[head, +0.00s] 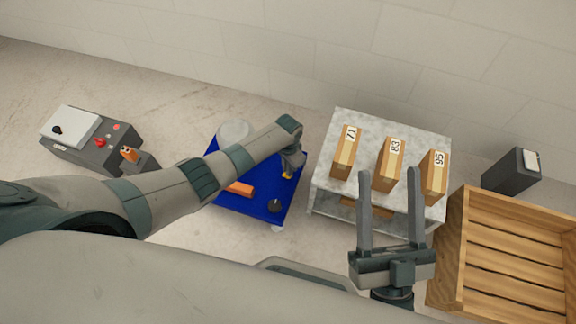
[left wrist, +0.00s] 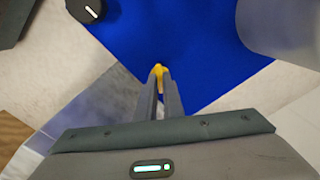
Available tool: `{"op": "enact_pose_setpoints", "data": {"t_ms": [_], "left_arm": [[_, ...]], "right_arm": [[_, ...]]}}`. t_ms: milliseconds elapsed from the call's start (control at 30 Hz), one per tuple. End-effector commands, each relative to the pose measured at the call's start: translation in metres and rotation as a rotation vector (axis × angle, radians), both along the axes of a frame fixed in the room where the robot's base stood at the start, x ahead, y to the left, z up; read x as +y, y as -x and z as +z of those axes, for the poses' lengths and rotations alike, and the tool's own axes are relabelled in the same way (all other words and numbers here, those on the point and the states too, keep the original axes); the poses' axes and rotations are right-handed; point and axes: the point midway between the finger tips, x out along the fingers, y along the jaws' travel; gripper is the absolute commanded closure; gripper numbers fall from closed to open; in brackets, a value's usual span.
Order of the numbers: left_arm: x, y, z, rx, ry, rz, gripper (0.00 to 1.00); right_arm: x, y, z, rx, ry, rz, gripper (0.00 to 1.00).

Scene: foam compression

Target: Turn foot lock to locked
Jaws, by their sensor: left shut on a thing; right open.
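A small yellow piece (head: 288,174), which looks like the foot lock, sits at the right side of a blue platform (head: 262,208). My left gripper (head: 293,164) reaches down over it from the left. In the left wrist view the two fingers are close together with the yellow piece (left wrist: 158,70) between their tips. The fingers hide part of it, and I cannot read its setting. My right gripper (head: 390,172) is open and empty, with its fingers spread in front of the grey table.
The blue platform carries a black knob (head: 275,206), an orange block (head: 240,188) and a pale round thing (head: 233,132). A grey table (head: 318,195) holds blocks marked 71, 83 and 95. A wooden crate (head: 452,250) stands right; a control box (head: 85,150) stands left.

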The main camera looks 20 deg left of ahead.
Motion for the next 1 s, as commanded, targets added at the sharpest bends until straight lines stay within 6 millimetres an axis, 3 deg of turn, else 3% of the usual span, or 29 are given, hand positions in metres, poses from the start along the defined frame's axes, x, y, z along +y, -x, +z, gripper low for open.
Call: {"op": "enact_pose_setpoints", "data": {"t_ms": [500, 1000], "left_arm": [[0.0, 0.001, 0.0, 0.002, 0.0, -0.488, 1.0], [0.0, 0.0, -0.001, 0.001, 0.001, -0.903, 1.0]], "right_arm": [[0.001, -0.027, -0.041, 0.242, 0.093, 0.006, 0.44], [0.001, -0.03, -0.048, 0.277, 0.105, 0.007, 0.44]]}}
